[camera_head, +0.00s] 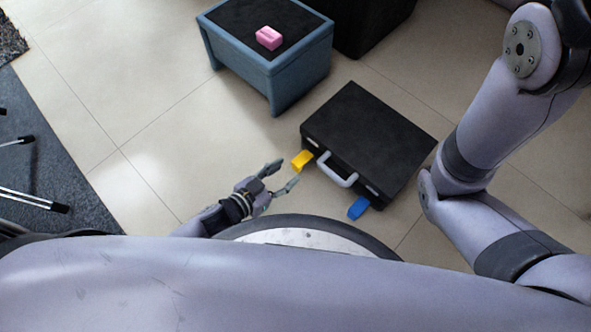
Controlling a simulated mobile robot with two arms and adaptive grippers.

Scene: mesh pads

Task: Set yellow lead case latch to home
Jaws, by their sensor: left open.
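A black case (367,140) lies flat on the tiled floor, with a light grey handle (337,170) on the side facing me. A yellow latch (302,160) sticks out at the left end of that side. A blue latch (358,207) sticks out at the right end. My left gripper (282,177) is open and empty, just left of and nearer to me than the yellow latch, apart from it. My right arm (470,150) shows at the right, but its gripper is out of view.
A blue-grey stool (284,85) with a dark top stands behind the case, with a pink block (269,38) on it. A dark box stands at the top. A grey rug (40,165) and metal legs lie at the left.

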